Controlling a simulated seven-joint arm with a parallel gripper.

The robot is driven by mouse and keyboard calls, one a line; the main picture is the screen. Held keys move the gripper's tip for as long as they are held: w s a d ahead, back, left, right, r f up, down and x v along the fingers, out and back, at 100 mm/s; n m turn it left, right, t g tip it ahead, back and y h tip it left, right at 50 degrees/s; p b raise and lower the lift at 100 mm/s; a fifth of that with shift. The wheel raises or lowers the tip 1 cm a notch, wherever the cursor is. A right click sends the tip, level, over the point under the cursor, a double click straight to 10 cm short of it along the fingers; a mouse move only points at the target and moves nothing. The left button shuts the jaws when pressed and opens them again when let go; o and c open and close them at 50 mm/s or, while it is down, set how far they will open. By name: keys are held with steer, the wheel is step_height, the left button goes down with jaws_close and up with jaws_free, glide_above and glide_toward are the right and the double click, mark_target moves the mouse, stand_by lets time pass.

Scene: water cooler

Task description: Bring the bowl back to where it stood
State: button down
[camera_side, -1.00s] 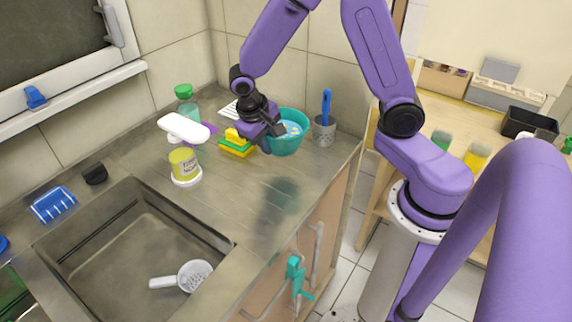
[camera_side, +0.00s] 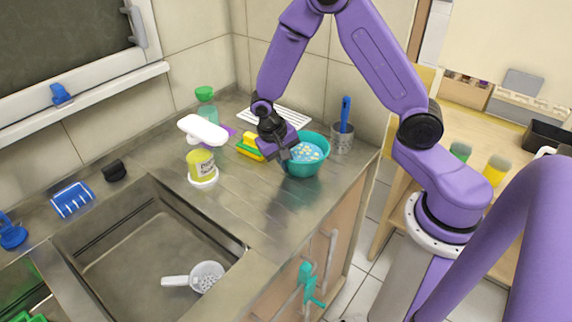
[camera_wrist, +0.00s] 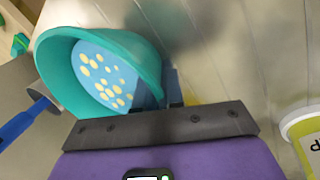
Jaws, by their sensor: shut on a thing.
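The teal bowl (camera_side: 308,170) is near the back right of the steel counter (camera_side: 255,200). Its inside is light blue with pale yellow spots. My gripper (camera_side: 285,156) is at the bowl's left side in the side view, shut on its rim. In the wrist view the bowl (camera_wrist: 55,78) fills the upper left, and the fingers of my gripper (camera_wrist: 160,90) meet its wall at the right. I cannot tell whether the bowl's base touches the counter or hangs just above it.
A grey holder (camera_side: 342,143) with a blue-handled brush stands right behind the bowl. Yellow-green sponges (camera_side: 250,148) and a white rack (camera_side: 281,117) lie behind and left. A yellow-labelled jar (camera_side: 201,165) stands further left. The counter in front is clear up to the sink (camera_side: 150,240).

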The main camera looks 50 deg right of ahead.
steer(key=shift+f, duration=0.5)
steer(key=shift+f, duration=0.1)
steer(key=c, duration=1.3)
jaws_free()
steer(key=shift+o, duration=0.2)
steer(key=v, duration=1.1)
steer(key=s+a+r+n+y, duration=0.1)
steer(key=s+r+n, duration=0.2)
steer(key=s+n, duration=0.5)
steer(key=s+a+r+n+t+y, duration=0.1)
steer(key=s+r+n+y, duration=0.1)
steer(key=s+n, duration=0.7)
steer(key=s+r, duration=0.1)
steer(key=s, duration=0.6)
steer(key=shift+s+a+r+t, duration=0.3)
steer(key=shift+s+a, duration=0.1)
